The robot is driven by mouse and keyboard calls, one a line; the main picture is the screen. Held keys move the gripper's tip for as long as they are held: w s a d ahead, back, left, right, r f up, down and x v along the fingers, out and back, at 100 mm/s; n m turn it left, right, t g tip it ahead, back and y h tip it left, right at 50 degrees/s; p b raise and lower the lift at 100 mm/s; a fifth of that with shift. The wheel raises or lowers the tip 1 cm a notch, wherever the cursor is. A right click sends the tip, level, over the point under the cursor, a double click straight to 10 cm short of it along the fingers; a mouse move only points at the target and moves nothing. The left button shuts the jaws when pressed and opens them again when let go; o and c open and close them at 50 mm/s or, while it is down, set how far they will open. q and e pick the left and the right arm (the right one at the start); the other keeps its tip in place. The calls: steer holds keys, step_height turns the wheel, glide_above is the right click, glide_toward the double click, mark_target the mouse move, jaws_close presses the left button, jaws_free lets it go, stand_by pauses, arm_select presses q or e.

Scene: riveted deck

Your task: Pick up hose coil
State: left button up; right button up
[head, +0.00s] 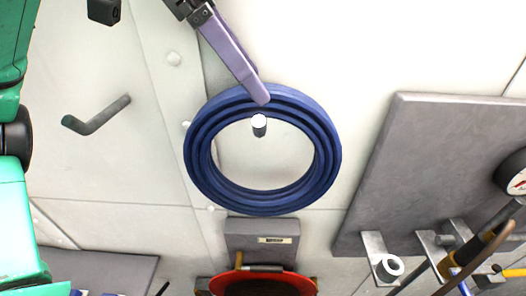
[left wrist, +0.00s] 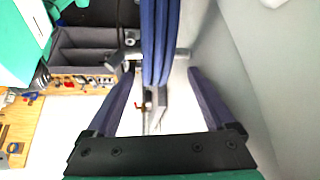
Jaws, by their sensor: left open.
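The hose coil (head: 327,160) is a ring of dark blue hose against the pale wall. A peg (head: 259,125) with a white end shows inside the ring, just below its top inner edge. My left gripper (head: 261,98) reaches in from above, its purple fingers overlapping the top of the coil. In the left wrist view, the coil (left wrist: 157,35) runs down between the two open fingers (left wrist: 161,78), with a gap visible on each side. The gripper is open and holds nothing. My right gripper is not in view.
A bent grey hook (head: 97,117) sticks out of the wall on the left. A grey panel (head: 430,165) with a gauge (head: 517,180) is on the right, with hooks and tools below. A small grey labelled box (head: 262,232) and a red-rimmed container (head: 225,281) are below the coil.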

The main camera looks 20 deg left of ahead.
arm_select(q)
steer(key=shift+d+f, duration=0.35)
steer(key=shift+f, duration=0.2)
steer(key=shift+s+d+f, duration=0.15)
steer(key=shift+s, duration=0.05)
steer(key=shift+w, duration=0.15)
jaws_close()
